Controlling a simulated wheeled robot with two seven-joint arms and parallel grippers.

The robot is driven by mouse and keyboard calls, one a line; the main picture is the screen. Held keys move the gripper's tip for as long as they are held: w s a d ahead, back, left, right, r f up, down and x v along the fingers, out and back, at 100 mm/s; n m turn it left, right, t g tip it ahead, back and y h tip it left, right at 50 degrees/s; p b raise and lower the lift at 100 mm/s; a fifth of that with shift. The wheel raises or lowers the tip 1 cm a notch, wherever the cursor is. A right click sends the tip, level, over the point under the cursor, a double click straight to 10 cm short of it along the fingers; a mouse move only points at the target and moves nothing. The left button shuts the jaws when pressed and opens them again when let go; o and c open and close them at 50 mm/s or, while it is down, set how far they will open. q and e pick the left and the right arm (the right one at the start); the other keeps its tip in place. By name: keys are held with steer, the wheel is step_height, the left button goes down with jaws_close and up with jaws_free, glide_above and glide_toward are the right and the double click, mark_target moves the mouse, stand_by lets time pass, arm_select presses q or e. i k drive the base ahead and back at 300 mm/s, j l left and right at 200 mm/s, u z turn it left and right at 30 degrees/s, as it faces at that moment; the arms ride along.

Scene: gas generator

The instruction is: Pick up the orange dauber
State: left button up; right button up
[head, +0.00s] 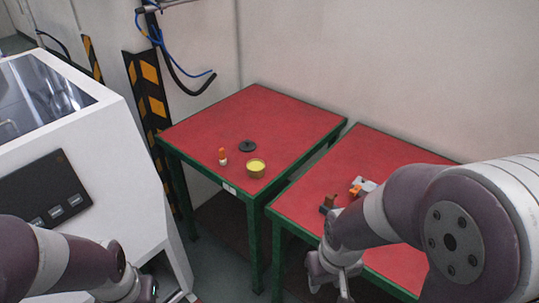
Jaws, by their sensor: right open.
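The orange dauber (222,157), a small white bottle with an orange top, stands upright on the red top of the left table (270,110), near its front left edge. My right gripper (328,284) is low at the right, in front of the right table and well away from the dauber. It is open, and I see nothing between its fingers. My left arm comes in at the lower left, beside the white machine. The end of the left arm (147,289) is at the bottom edge, and its fingers do not show clearly.
A yellow-topped round container (256,168) and a black disc (247,146) are close to the dauber. The right table (350,155) holds small grey, orange and brown parts, partly hidden by my right arm. A white machine (130,150) stands at the left. The left table's back is clear.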

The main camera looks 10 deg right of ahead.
mark_target(222, 160)
steer(key=u, duration=1.95)
steer(key=z, duration=1.95)
steer(key=i+z, duration=0.1)
steer(key=z, duration=0.35)
steer(key=i+j+z, duration=0.1)
steer(key=z, duration=0.35)
steer(key=j+z, duration=0.2)
steer(key=z, duration=0.3)
steer(key=i+j+z, duration=0.1)
steer(key=j, duration=0.3)
steer(key=i+j+z, duration=0.15)
steer(key=j, duration=0.25)
steer(key=i+j+z, duration=0.1)
steer(key=j, duration=0.35)
steer(key=i+j+z, duration=0.15)
steer(key=j, duration=0.25)
